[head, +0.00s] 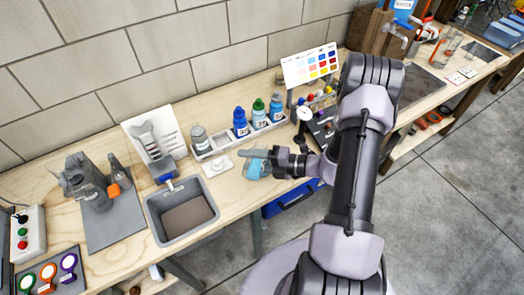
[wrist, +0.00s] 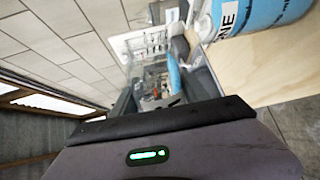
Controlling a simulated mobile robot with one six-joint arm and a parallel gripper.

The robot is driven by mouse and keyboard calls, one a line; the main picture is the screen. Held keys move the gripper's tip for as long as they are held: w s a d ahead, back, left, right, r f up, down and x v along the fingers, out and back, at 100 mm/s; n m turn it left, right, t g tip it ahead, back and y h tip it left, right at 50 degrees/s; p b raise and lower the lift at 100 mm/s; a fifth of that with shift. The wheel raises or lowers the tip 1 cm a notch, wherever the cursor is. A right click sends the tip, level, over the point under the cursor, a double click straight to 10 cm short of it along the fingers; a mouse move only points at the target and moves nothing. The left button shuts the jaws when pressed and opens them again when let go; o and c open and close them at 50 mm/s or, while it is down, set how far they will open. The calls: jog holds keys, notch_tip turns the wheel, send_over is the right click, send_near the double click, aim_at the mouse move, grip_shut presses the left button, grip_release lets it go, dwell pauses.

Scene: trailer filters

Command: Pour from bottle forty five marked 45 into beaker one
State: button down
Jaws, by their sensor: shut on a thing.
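My gripper (head: 262,154) is out over the front of the bench, its jaws pointing left. It is shut on a light-blue container (head: 257,169), partly hidden under the jaws. In the wrist view a light-blue container (wrist: 262,14) with a white label band shows large at the upper right, close to the wood top. Bottles stand in a white rack behind: a grey one (head: 199,138), a dark-blue one (head: 240,122), a green-capped one (head: 258,113) and another blue one (head: 276,107). I cannot make out which vessel is beaker one.
A small white plate (head: 221,164) lies in front of the rack. A grey sink-like tub (head: 181,211) is set left of my gripper. A colour chart (head: 310,66) stands behind. My arm covers the bench to the right. Bare wood lies between tub and gripper.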

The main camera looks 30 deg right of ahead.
jog(key=shift+r+m+p, duration=0.3)
jog(key=shift+m+p, duration=0.1)
jog(key=shift+p, duration=0.2)
dwell(0.7)
